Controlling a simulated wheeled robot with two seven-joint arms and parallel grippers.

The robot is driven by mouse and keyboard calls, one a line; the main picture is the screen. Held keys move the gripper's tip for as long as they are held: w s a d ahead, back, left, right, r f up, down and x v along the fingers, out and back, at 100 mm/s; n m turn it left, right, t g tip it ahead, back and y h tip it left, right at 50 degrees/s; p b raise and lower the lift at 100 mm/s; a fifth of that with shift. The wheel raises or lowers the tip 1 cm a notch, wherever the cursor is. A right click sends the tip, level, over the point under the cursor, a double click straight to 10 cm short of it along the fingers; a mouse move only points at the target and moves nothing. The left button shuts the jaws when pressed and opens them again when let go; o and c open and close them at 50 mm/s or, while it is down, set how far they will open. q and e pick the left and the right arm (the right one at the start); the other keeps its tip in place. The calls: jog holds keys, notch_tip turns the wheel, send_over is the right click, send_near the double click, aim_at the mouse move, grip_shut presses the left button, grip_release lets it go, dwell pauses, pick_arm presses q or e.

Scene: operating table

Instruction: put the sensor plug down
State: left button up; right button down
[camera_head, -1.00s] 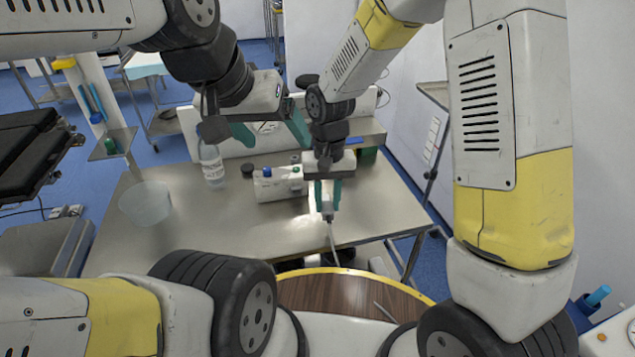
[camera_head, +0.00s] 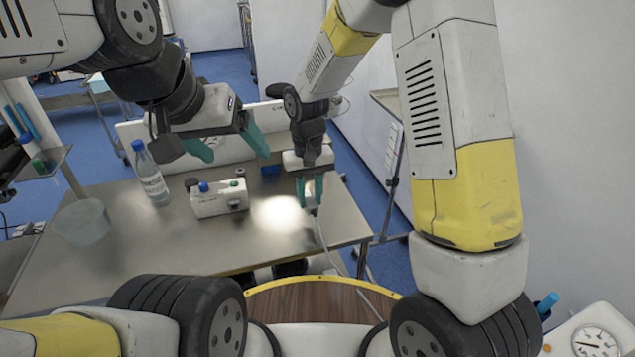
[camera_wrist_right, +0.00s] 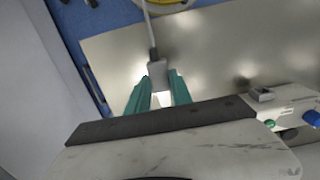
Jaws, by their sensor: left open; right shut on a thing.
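The sensor plug (camera_head: 312,194) is a small pale grey block with a thin grey cable hanging from it. My right gripper (camera_head: 311,190) is shut on the plug, near the right end of the metal table (camera_head: 110,262). In the right wrist view the plug (camera_wrist_right: 158,72) sits between the teal fingers (camera_wrist_right: 157,88), with its cable running up toward the table edge. Whether the plug touches the table is hard to tell. My left gripper (camera_head: 232,147) is open and empty above the back of the table, its teal fingers wide apart.
A white device box (camera_head: 218,198) with blue and green knobs stands left of the plug. A water bottle (camera_head: 150,172) and a translucent bowl (camera_head: 82,222) stand further left. A round wooden top (camera_head: 315,303) is in front. The table's front middle is clear.

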jog(key=w+d, duration=0.2)
jog(key=shift+w+d+f, duration=0.15)
jog(key=shift+w+f, duration=0.05)
jog(key=shift+w, duration=0.1)
jog(key=f, duration=0.3)
jog(key=shift+w+d, duration=0.25)
jog(key=shift+f, duration=0.25)
jog(key=shift+f, duration=0.65)
jog(key=c, duration=1.1)
grip_release()
jog(key=shift+c, duration=0.2)
jog(key=shift+r, duration=0.1)
